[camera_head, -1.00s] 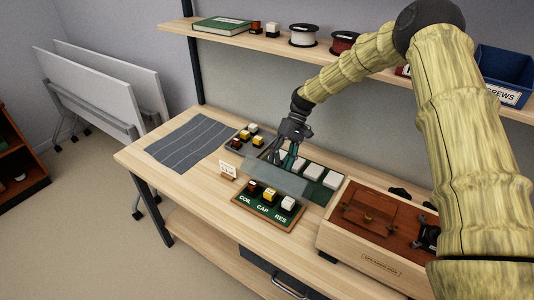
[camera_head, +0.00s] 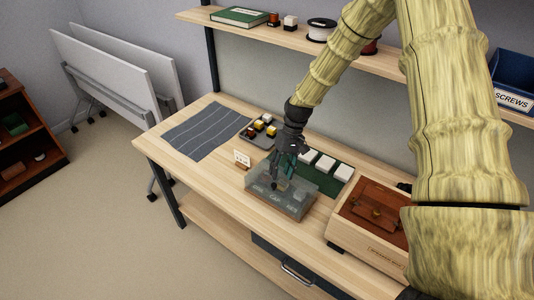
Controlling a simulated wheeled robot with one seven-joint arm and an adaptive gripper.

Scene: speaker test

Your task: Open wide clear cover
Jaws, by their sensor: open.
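The wide clear cover (camera_head: 297,203) is a see-through panel over the small wooden-edged tray at the front of the bench. Blocks and labels show hazily through it; its exact tilt is hard to tell. My gripper (camera_head: 285,170) is open and points down at the cover's back left part. Its fingers are partly seen against or behind the clear panel, and I cannot tell whether they touch it.
A green board (camera_head: 325,178) with white blocks lies behind the cover. A wooden box (camera_head: 354,232) stands close on the right.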

